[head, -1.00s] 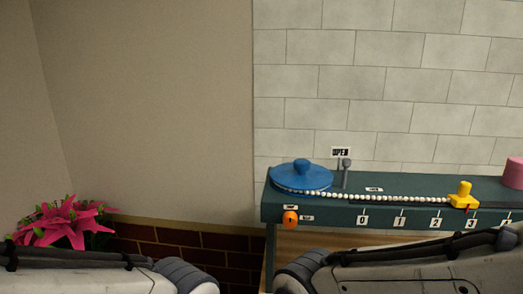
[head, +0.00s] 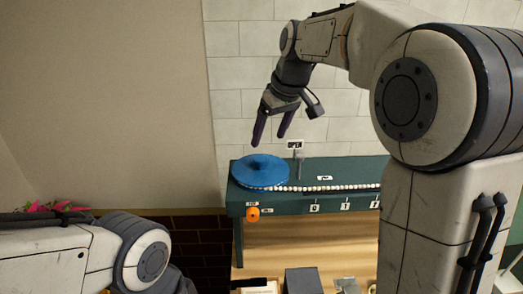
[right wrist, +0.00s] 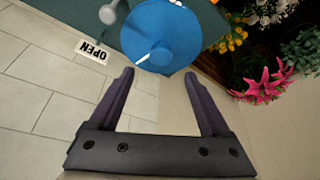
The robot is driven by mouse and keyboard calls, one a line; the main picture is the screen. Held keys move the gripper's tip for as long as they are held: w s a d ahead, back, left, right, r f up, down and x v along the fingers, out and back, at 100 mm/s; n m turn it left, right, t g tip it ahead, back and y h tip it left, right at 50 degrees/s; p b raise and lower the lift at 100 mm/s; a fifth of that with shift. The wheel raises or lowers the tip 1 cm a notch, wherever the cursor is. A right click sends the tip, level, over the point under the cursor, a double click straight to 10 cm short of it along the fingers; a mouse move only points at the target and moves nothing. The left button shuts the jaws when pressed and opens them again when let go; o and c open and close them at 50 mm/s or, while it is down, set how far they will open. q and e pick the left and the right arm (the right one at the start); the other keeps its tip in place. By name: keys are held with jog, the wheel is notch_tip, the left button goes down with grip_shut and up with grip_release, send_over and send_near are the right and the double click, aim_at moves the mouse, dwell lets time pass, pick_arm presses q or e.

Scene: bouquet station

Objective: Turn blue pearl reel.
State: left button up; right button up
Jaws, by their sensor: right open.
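The blue reel (head: 260,175) is a flat round disc with a raised knob in its middle, at the left end of the green bench (head: 340,172). A string of white pearls (head: 320,188) runs from it to the right along the bench. My right gripper (head: 267,141) is open and empty above the reel, fingers pointing down, apart from it. In the right wrist view, the blue reel (right wrist: 165,35) lies beyond the open fingertips (right wrist: 160,74), with its knob roughly between them. My left gripper is out of view. My right arm hides the bench's right part.
An orange knob (head: 252,213) is on the bench front. Pink flowers (right wrist: 265,84) stand off to the side. A tiled wall is behind.

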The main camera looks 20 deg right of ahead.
aim_at(261, 158)
jog(key=p+x, duration=0.1)
jog(key=x, duration=0.7)
jog(key=shift+f+p, duration=0.1)
jog(key=shift+p, duration=0.25)
grip_shut()
